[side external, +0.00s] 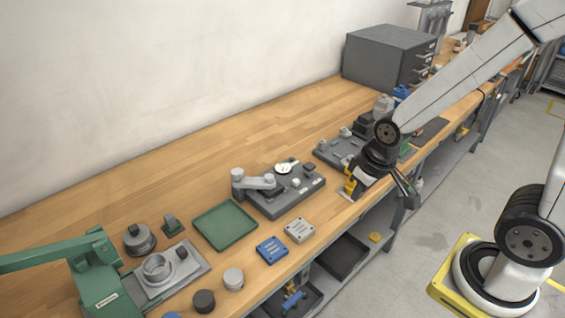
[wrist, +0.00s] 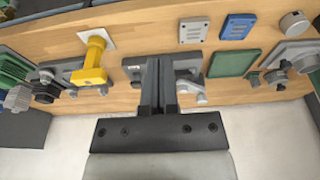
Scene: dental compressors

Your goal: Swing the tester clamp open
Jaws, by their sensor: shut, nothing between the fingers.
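The tester (side external: 290,203) is a dark grey block on the bench with a round white dial gauge (side external: 284,168). Its light grey clamp arm (side external: 258,183) runs from a round post at the tester's left end across towards the gauge. In the wrist view the clamp (wrist: 187,80) shows just right of my fingers, and part of the tester (wrist: 135,64) shows left of them; the fingers hide its middle. My gripper (side external: 360,186) is right of the tester in the side view, apart from the clamp. In the wrist view my gripper (wrist: 164,60) has its fingers together and empty.
A yellow upright piece (wrist: 94,62) on a white square stands near my gripper. A green tray (side external: 225,225), a blue plate (side external: 271,250) and a grey plate (side external: 300,230) lie by the tester. A green press (side external: 98,280) stands at left. The bench behind the tester is clear.

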